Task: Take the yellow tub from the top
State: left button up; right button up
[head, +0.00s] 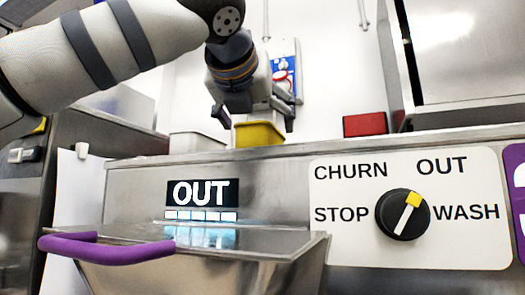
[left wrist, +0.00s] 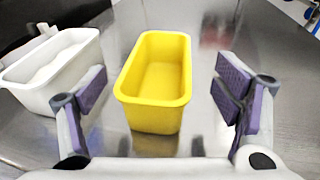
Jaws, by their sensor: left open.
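The yellow tub (head: 259,134) stands on the steel top of the machine, behind its front edge. In the left wrist view it is an empty, open rectangular tub (left wrist: 155,85), upright. My left gripper (head: 253,116) is open above the tub in the head view. In the left wrist view the two padded fingers (left wrist: 165,98) are spread, one on each side of the tub's near end, with gaps on both sides. The tub's lower part is hidden by the machine's edge in the head view. My right gripper is in neither view.
A white tub (left wrist: 52,68) stands left of the yellow one, close to a finger; it also shows in the head view (head: 196,142). A red block (head: 365,124) sits to the right. The front has a knob (head: 403,214), an OUT display (head: 202,193) and a purple handle (head: 108,249).

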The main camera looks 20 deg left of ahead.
pick_arm(q)
jog(key=x, duration=0.4)
jog(key=shift+w, duration=0.1)
jog(key=c, duration=1.3)
